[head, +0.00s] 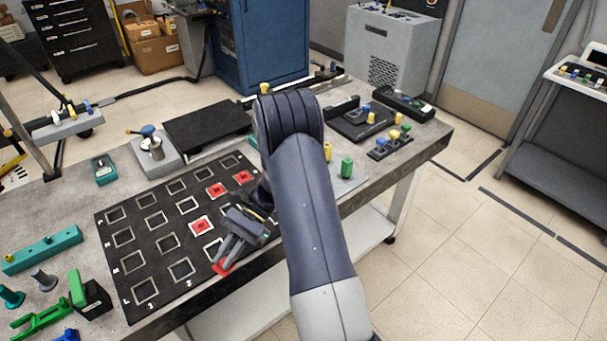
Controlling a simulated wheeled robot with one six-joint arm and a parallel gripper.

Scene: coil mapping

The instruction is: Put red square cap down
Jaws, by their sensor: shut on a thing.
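A black board (118,268) with rows of white square outlines lies on the grey table. My gripper (226,258) is over the front right edge of the board, pointing down and tilted. It is shut on a red square cap (221,269), which shows partly below the fingertips. I cannot tell whether this cap touches the board. Three more red caps sit on marked squares: one (201,226) just left of my gripper, one (217,190) farther back and one (242,177) behind it. My arm hides part of the board's right side.
A silver knobbed fixture (152,147) and a dark flat plate (207,127) stand behind the board. Green and blue parts (42,250) lie at the left. A green peg (347,167) and small coloured pieces stand right of my arm. The table's front edge is close to my gripper.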

